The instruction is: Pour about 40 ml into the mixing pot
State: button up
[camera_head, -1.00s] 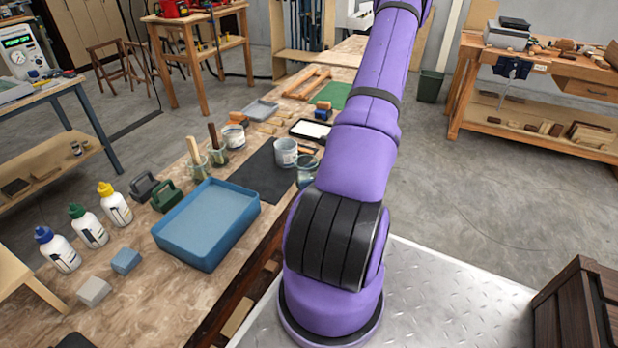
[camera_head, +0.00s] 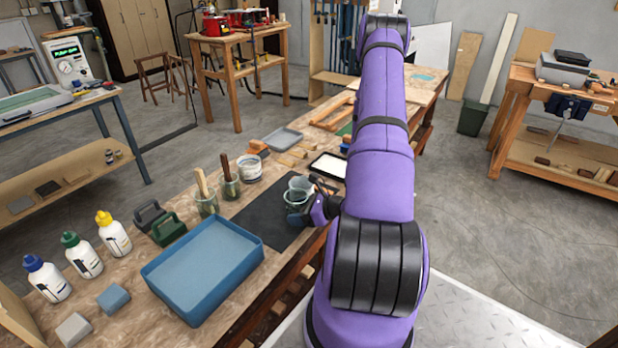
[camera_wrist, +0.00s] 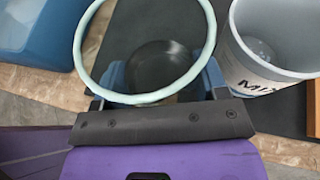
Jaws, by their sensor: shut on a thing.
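My gripper (camera_wrist: 163,82) is shut on a clear glass jar with a pale green rim (camera_wrist: 146,100), its blue pads on either side of the jar. The wrist view looks down into the jar, where the bottom looks dark; I cannot tell how much liquid is in it. The mixing pot (camera_wrist: 252,82), grey-white with "MIX" lettering, stands upright just right of the jar in the wrist view, apart from it. In the head view my gripper (camera_head: 312,212) is low over the dark mat, and the pot (camera_head: 301,184) shows just behind the jar, partly hidden.
A blue tray (camera_head: 160,283) lies nearer on the bench, with several capped bottles (camera_head: 115,238) to its left. A framed white panel (camera_head: 328,166) lies behind the pot.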

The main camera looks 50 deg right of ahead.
jog(key=shift+w+d+f, duration=0.1)
jog(key=shift+w, duration=0.1)
dwell(0.3)
jog(key=w+d+r+m+g+y, duration=0.1)
jog(key=d+r+m+g+y, duration=0.1)
jog(key=r+m+y, duration=0.3)
jog(key=shift+w+d+r+m, duration=0.45)
jog(key=shift+r+m, duration=0.65)
jog(key=shift+r, duration=0.85)
jog(key=shift+s+d+f+m+y, duration=0.15)
jog(key=shift+f+m+y, duration=0.1)
jog(key=shift+m+y, duration=0.25)
jog(key=shift+s+a, duration=0.15)
jog(key=shift+a, duration=0.05)
jog(key=shift+s+r+m+p, duration=0.1)
jog(key=shift+r+m+p, duration=0.25)
jog(key=shift+m, duration=0.15)
dwell(0.5)
